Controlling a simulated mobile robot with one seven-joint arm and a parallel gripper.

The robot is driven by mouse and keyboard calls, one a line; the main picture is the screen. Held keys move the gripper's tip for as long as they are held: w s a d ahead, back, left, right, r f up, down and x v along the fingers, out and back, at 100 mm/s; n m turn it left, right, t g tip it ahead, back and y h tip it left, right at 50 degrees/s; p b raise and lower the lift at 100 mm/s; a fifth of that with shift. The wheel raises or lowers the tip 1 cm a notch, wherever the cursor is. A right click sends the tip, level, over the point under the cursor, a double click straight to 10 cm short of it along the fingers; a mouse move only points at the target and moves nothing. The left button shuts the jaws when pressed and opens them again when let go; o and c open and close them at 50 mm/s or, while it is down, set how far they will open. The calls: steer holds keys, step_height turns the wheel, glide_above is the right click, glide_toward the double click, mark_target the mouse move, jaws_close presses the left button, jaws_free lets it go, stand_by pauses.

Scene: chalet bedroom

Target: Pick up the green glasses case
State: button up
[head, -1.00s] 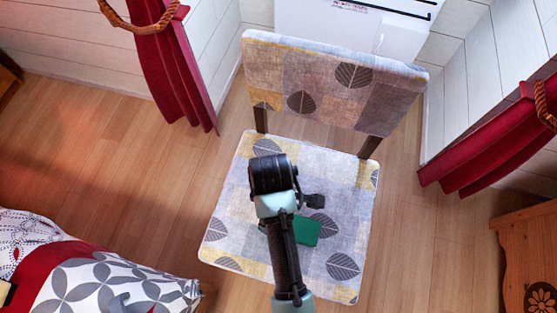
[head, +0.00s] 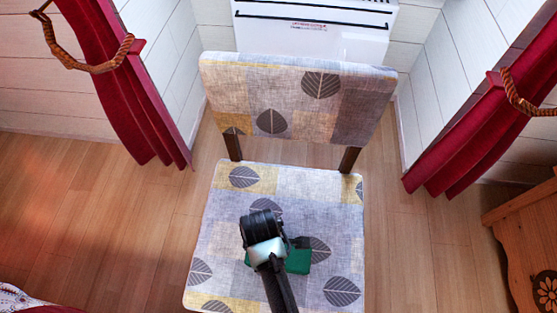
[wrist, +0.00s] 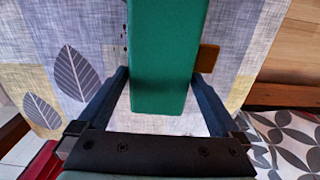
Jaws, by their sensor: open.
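The green glasses case (head: 298,262) lies on the patterned chair seat (head: 215,235), partly hidden behind my arm in the head view. In the wrist view the green glasses case (wrist: 168,60) is a long green block running up out of the top edge. My gripper (wrist: 163,85) is open, with one dark finger on each side of the case's near part. In the head view my wrist covers the fingers. I cannot tell whether the fingertips touch the seat.
The chair's backrest (head: 290,100) rises behind the seat, before a white heater (head: 310,35). Red curtains hang at the left (head: 125,90) and right (head: 450,145). A wooden cabinet (head: 525,245) stands at the right.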

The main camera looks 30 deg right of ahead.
steer(key=c, duration=1.4)
